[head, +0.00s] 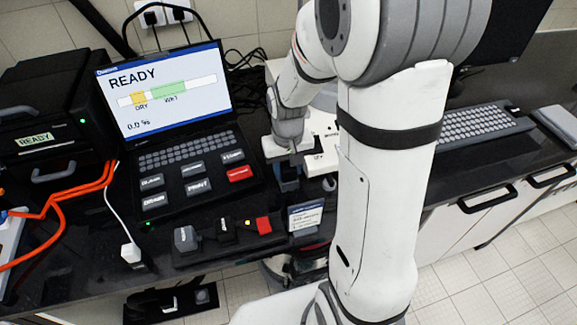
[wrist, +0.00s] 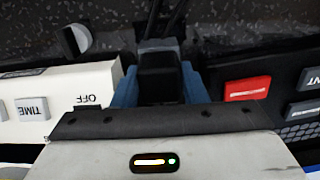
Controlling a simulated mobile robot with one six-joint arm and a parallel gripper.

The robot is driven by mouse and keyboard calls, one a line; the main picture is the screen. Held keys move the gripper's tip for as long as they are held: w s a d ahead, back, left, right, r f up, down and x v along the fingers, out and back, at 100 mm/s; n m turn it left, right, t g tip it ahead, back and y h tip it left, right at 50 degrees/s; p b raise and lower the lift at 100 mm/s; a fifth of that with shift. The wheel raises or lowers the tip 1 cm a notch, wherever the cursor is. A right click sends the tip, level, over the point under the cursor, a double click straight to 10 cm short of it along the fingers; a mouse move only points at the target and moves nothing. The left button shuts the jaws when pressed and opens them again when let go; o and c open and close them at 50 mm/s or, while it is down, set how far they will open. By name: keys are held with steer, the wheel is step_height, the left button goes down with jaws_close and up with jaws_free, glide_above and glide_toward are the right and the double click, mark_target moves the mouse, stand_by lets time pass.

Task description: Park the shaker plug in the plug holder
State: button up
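In the wrist view my gripper (wrist: 160,88) has its blue-grey fingers on both sides of a black block (wrist: 162,72), which looks like the shaker plug; dark cord-like lines show beyond it. In the head view my gripper (head: 287,172) points down between the laptop and a white control box (head: 322,140). The held block is hard to make out there. A black rack (head: 190,255) with a grey, a black and a red piece stands in front of the laptop. I cannot tell which thing is the plug holder.
The laptop (head: 165,80) reads READY. A white plug (head: 131,252) on a white cord stands left of the rack. Orange cables (head: 75,200) run at the left. A small labelled stand (head: 305,216) is at the counter's front edge. My arm hides the counter's middle.

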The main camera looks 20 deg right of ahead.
mark_target(289, 167)
steer(key=o, duration=0.4)
steer(key=shift+o, duration=0.2)
steer(key=shift+r, duration=0.1)
step_height(289, 167, up, 8)
steer(key=shift+f, duration=0.15)
stand_by(0.4)
steer(key=shift+s+r, duration=0.3)
steer(key=shift+r, duration=0.05)
steer(key=s+r+t, duration=0.1)
steer(key=s+r, duration=0.1)
steer(key=s, duration=0.4)
steer(key=s+r+t, duration=0.2)
steer(key=s+r, duration=0.1)
steer(key=s, duration=0.3)
steer(key=shift+s+d+r, duration=0.2)
steer(key=shift+r, duration=0.05)
